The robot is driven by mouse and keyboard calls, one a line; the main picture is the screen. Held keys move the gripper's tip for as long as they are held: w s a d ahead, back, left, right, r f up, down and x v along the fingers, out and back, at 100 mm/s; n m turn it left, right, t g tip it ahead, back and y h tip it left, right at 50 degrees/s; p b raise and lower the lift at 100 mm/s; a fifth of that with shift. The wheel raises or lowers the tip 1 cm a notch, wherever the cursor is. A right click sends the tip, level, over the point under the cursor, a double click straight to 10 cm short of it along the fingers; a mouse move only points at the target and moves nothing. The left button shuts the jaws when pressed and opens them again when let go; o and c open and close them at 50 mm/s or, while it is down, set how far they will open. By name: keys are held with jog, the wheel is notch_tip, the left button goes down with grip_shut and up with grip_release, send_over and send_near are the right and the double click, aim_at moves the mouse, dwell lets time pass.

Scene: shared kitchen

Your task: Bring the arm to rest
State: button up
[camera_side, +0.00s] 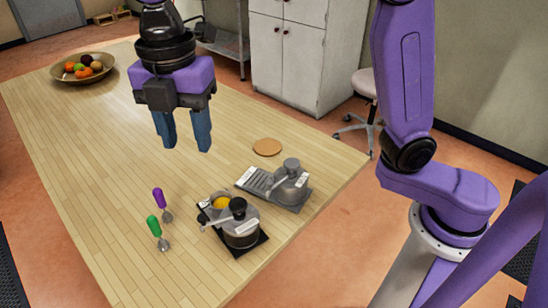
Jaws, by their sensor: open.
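My gripper (184,136) hangs above the wooden table (75,150), with its two blue fingers pointing down. The fingers are apart and nothing shows between them. It is raised clear of the tabletop, left of the cork disc and above the small tools in the picture. My purple arm stands at the right; the links between it and the gripper run out of the top of the frame.
A fruit bowl (83,68) sits at the far left. A cork disc (267,147), two grey appliances (290,183) (238,222), a purple-handled tool (160,201) and a green-handled tool (156,230) are on the table. A cabinet (300,55) and stool (362,85) stand behind.

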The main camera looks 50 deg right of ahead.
jog(key=s+d+f+m, duration=0.4)
jog(key=s+d, duration=0.2)
jog(key=d, duration=0.3)
jog(key=s+d+f+m, duration=0.4)
jog(key=s+d, duration=0.2)
jog(key=d, duration=0.3)
jog(key=s+d+f+m, duration=0.4)
jog(key=s+d, duration=0.3)
jog(key=d, duration=0.1)
jog(key=shift+d+f, duration=0.15)
jog(key=shift+d, duration=0.25)
